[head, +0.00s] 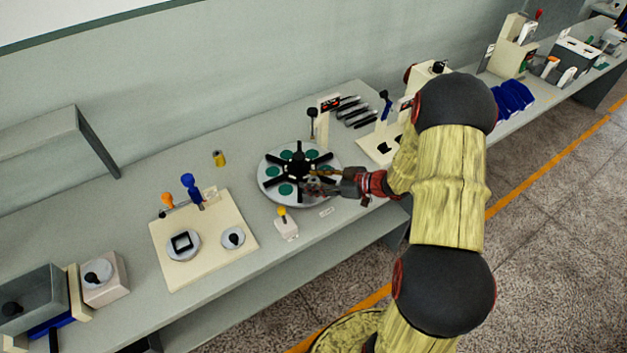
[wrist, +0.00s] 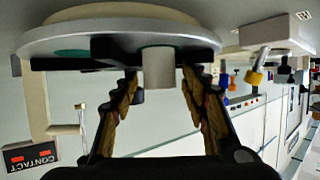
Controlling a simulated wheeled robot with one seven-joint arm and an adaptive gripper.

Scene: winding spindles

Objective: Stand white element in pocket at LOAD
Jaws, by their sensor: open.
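The round grey turntable (head: 265,190) has green pockets parted by black spokes around a black hub. In the wrist view, which is upside down, the turntable (wrist: 95,40) crosses the top. A pale grey-white cylinder (wrist: 158,68), which looks like the white element, stands upright at the turntable's near side. My gripper (head: 318,185) is at the turntable's front right edge. In the wrist view my gripper (wrist: 160,92) is open, with one finger on each side of the cylinder. Its seating in the pocket is hidden, and the head view does not show the cylinder clearly.
A small white box with a yellow knob (head: 286,227) stands in front of the turntable. A CONTACT sign (wrist: 30,157) shows in the wrist view. A cream board (head: 180,270) with fixtures lies left. Dark rods (head: 350,110) lie behind. A small label (head: 326,212) is unreadable.

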